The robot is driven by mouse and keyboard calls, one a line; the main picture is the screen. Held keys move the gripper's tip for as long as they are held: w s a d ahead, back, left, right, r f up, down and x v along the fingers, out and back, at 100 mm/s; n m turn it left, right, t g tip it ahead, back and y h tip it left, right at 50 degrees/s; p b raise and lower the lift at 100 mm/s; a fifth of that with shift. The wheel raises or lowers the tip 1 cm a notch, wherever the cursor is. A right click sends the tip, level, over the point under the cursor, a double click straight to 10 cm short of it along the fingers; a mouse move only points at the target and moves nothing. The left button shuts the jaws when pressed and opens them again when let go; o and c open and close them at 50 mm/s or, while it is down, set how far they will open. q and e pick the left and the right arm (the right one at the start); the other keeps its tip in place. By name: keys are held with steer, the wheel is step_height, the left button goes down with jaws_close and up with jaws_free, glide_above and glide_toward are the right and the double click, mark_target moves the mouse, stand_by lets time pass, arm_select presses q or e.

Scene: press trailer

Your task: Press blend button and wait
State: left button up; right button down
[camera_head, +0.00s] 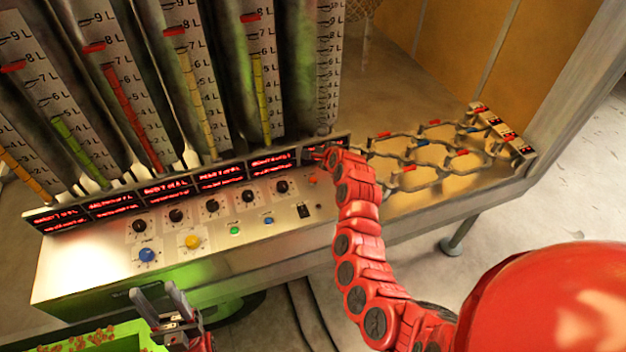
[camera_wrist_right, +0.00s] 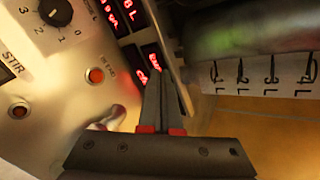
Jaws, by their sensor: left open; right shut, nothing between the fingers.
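The control panel (camera_head: 170,235) holds dials, coloured buttons and red displays. In the right wrist view an orange-red button (camera_wrist_right: 95,76) has a small label beside it that seems to read BLEND. An orange button (camera_head: 312,180) near the panel's right end in the head view looks like the same one. My right gripper (camera_wrist_right: 160,75) is shut and empty, its tips in front of the displays, to the right of that button and apart from it. In the head view the arm's end largely hides this gripper. My left gripper (camera_head: 160,300) is open and empty at the panel's lower front.
Tall graduated tubes (camera_head: 110,80) with coloured level bars stand behind the displays. A wire rack (camera_head: 430,155) lies on the metal shelf to the right. A green tray (camera_head: 110,338) is at lower left.

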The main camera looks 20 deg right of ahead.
mark_target(313, 180)
steer(key=shift+s+a+r+m+g+y, duration=0.2)
steer(key=shift+s+a+m+g+y, duration=0.5)
steer(key=shift+g, duration=0.4)
steer(key=shift+s+f, duration=0.1)
steer(key=shift+s, duration=0.05)
steer(key=shift+f+b, duration=2.3)
steer(key=shift+f, duration=2)
steer(key=shift+f+b, duration=0.35)
steer(key=shift+f, duration=0.1)
